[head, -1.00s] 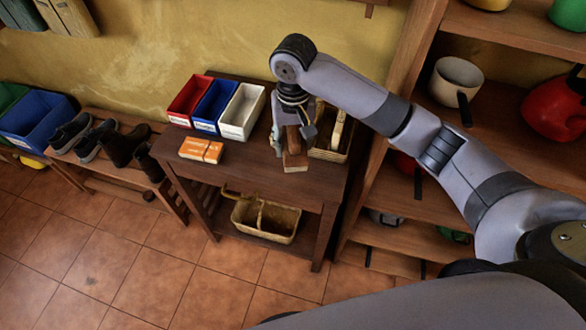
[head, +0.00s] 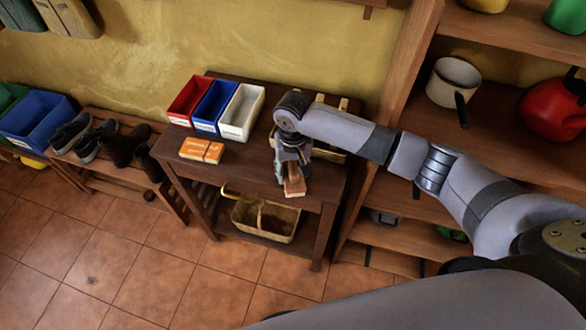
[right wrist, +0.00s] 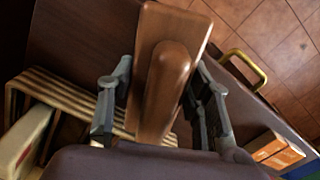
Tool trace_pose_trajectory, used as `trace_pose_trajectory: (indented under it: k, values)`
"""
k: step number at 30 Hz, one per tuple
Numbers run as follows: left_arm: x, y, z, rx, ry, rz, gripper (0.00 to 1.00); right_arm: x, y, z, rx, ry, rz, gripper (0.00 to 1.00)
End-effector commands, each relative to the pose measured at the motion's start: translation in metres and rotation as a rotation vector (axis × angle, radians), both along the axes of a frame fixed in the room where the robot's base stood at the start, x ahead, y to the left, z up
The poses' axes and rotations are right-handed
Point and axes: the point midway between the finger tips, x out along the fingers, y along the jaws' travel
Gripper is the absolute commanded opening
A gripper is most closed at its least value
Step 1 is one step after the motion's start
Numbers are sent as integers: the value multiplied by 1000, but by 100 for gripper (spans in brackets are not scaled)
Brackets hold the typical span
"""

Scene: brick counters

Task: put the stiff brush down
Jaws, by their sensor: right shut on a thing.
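The stiff brush (head: 294,184) is a brown wooden block near the front right of the dark wooden table (head: 252,181). In the right wrist view the brush (right wrist: 170,75) shows its wooden back and raised grip between the two fingers. My right gripper (head: 290,168) points down and is shut on the brush; it also shows in the right wrist view (right wrist: 165,105). The bristles are hidden, and I cannot tell whether the brush touches the tabletop. My left gripper is not in view.
Red (head: 188,101), blue (head: 213,105) and white (head: 242,112) bins stand at the table's back. Orange boxes (head: 201,150) lie at the front left. A slatted basket (right wrist: 70,95) sits behind the brush. A yellow-handled basket (head: 281,222) is on the lower shelf. The front middle is clear.

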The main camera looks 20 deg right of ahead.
Motion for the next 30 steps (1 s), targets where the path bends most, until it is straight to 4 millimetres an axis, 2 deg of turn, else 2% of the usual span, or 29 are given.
trace_pose_trajectory:
  k: [4, 5, 14, 24, 30]
  values:
    - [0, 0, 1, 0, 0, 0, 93, 0, 0, -2, 1, 0, -1, 23]
    - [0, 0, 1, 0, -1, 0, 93, 0, 0, -3, 1, 0, -1, 46]
    - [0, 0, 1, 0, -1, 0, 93, 0, 0, -2, 0, 0, -1, 66]
    - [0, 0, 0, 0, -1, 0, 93, 1, 0, 1, 1, -1, 0, 66]
    - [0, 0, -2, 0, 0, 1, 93, 1, 0, 29, 2, -4, 0, 66]
